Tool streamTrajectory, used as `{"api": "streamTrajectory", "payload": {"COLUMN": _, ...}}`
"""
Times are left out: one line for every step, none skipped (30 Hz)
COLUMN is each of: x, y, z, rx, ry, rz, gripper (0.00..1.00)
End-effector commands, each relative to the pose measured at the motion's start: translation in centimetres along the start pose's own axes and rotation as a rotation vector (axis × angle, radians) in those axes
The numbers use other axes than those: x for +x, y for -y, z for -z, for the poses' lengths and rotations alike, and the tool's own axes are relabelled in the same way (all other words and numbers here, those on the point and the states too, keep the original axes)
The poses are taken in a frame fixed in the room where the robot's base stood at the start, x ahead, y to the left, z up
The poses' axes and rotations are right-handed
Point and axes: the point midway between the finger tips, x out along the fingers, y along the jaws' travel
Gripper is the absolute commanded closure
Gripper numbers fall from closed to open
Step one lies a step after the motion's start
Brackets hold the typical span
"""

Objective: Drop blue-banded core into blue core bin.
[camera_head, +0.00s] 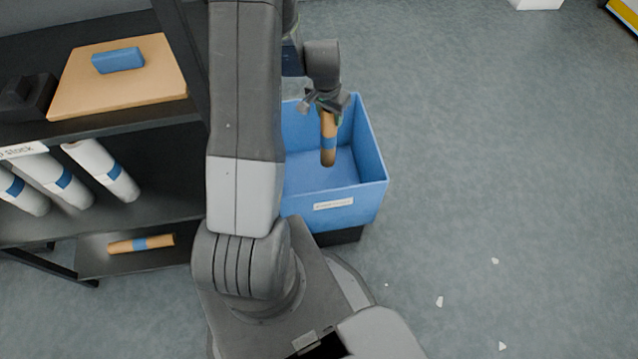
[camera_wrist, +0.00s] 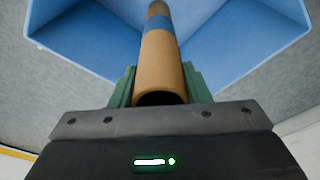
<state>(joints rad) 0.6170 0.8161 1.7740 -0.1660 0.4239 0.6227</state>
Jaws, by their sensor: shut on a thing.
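A brown cardboard core (camera_head: 328,127) with a blue band hangs upright from my gripper (camera_head: 326,104) in the head view. My gripper is shut on its upper end. The core is over the open blue bin (camera_head: 372,170), and its lower end appears within the bin's outline; I cannot tell how far below the rim it reaches. In the wrist view the same core (camera_wrist: 161,65) points away between the green finger pads (camera_wrist: 160,88), with the blue bin (camera_wrist: 80,42) around its far end. The bin's inside looks empty where visible; my arm hides its left side.
A dark shelf rack (camera_head: 120,220) stands at the left. It holds white rolls with blue bands (camera_head: 103,170), another blue-banded brown core (camera_head: 141,244) on the low shelf, and a wooden board (camera_head: 120,85) with a blue block (camera_head: 118,60). Small white scraps (camera_head: 439,301) lie on the open floor at right.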

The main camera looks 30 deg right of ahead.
Motion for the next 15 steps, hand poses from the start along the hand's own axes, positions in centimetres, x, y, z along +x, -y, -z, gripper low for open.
{"api": "streamTrajectory", "payload": {"x": -0.06, "y": 0.01, "z": 0.02, "rx": 0.000, "ry": 0.000, "rz": 0.000, "gripper": 0.94}}
{"api": "streamTrajectory", "payload": {"x": -0.06, "y": 0.01, "z": 0.02, "rx": 0.000, "ry": -0.001, "rz": 0.000, "gripper": 0.94}}
{"api": "streamTrajectory", "payload": {"x": -0.07, "y": 0.01, "z": 0.03, "rx": 0.000, "ry": -0.001, "rz": 0.000, "gripper": 0.53}}
{"api": "streamTrajectory", "payload": {"x": -0.07, "y": 0.01, "z": 0.03, "rx": 0.000, "ry": -0.001, "rz": 0.000, "gripper": 0.47}}
{"api": "streamTrajectory", "payload": {"x": -0.07, "y": 0.01, "z": 0.03, "rx": 0.000, "ry": -0.001, "rz": 0.000, "gripper": 0.42}}
{"api": "streamTrajectory", "payload": {"x": -0.07, "y": 0.01, "z": 0.03, "rx": 0.000, "ry": -0.001, "rz": 0.000, "gripper": 0.34}}
{"api": "streamTrajectory", "payload": {"x": -0.07, "y": 0.01, "z": 0.03, "rx": 0.000, "ry": -0.001, "rz": 0.000, "gripper": 0.32}}
{"api": "streamTrajectory", "payload": {"x": -0.07, "y": 0.01, "z": 0.03, "rx": 0.000, "ry": -0.001, "rz": 0.000, "gripper": 0.32}}
{"api": "streamTrajectory", "payload": {"x": -0.07, "y": 0.01, "z": 0.03, "rx": 0.000, "ry": -0.001, "rz": 0.000, "gripper": 0.32}}
{"api": "streamTrajectory", "payload": {"x": -0.07, "y": 0.01, "z": 0.03, "rx": 0.000, "ry": -0.001, "rz": 0.000, "gripper": 0.32}}
{"api": "streamTrajectory", "payload": {"x": -0.07, "y": 0.01, "z": 0.03, "rx": 0.000, "ry": -0.001, "rz": 0.000, "gripper": 0.32}}
{"api": "streamTrajectory", "payload": {"x": -0.07, "y": 0.01, "z": 0.03, "rx": 0.000, "ry": -0.001, "rz": 0.000, "gripper": 0.32}}
{"api": "streamTrajectory", "payload": {"x": -0.06, "y": 0.01, "z": 0.02, "rx": 0.000, "ry": 0.000, "rz": 0.000, "gripper": 0.32}}
{"api": "streamTrajectory", "payload": {"x": -0.07, "y": 0.01, "z": 0.02, "rx": 0.000, "ry": 0.000, "rz": 0.000, "gripper": 0.32}}
{"api": "streamTrajectory", "payload": {"x": -0.13, "y": 0.01, "z": 0.03, "rx": 0.000, "ry": -0.001, "rz": 0.000, "gripper": 0.32}}
